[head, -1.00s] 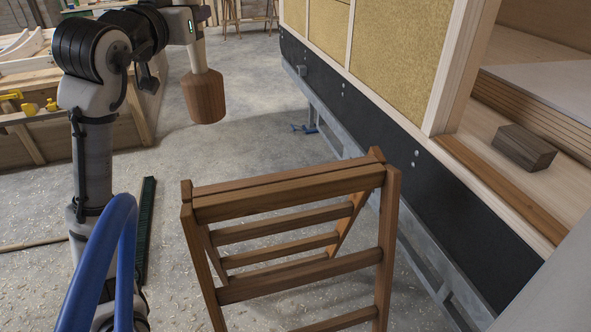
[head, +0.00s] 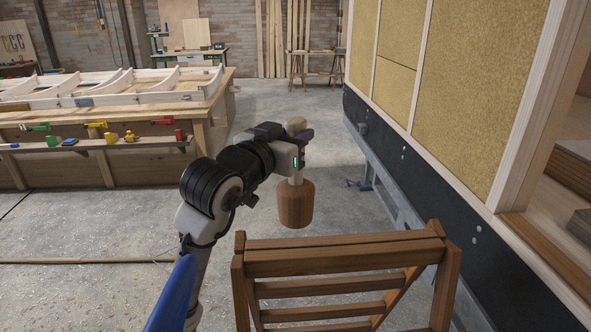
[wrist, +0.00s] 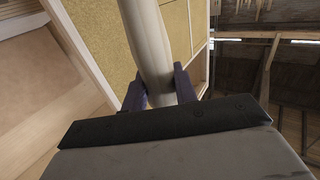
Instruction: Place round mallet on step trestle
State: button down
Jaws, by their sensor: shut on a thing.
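The round mallet (head: 296,204) has a brown wooden head and a pale handle. It hangs head down from my gripper (head: 300,150), which is shut on the handle. In the wrist view the pale handle (wrist: 150,45) runs between the two dark fingers of my gripper (wrist: 162,85). The step trestle (head: 345,256) is a brown wooden stepladder-like frame in the lower middle of the head view. The mallet head appears just above and left of the middle of its top board, apart from it in the picture. How far behind the trestle it hangs is hard to tell.
The trailer hut wall (head: 480,80) with a dark lower skirt (head: 400,160) runs along the right, close to the trestle. A workbench (head: 150,115) with clamps and curved timbers stands at the left. A dark block (head: 579,224) lies inside the hut opening.

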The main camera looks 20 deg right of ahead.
aim_at(294, 186)
jog(key=shift+f, duration=3.85)
jog(key=shift+f, duration=0.15)
jog(key=c, duration=1.1)
grip_release()
jog(key=b+v, duration=0.3)
jog(key=v, duration=0.9)
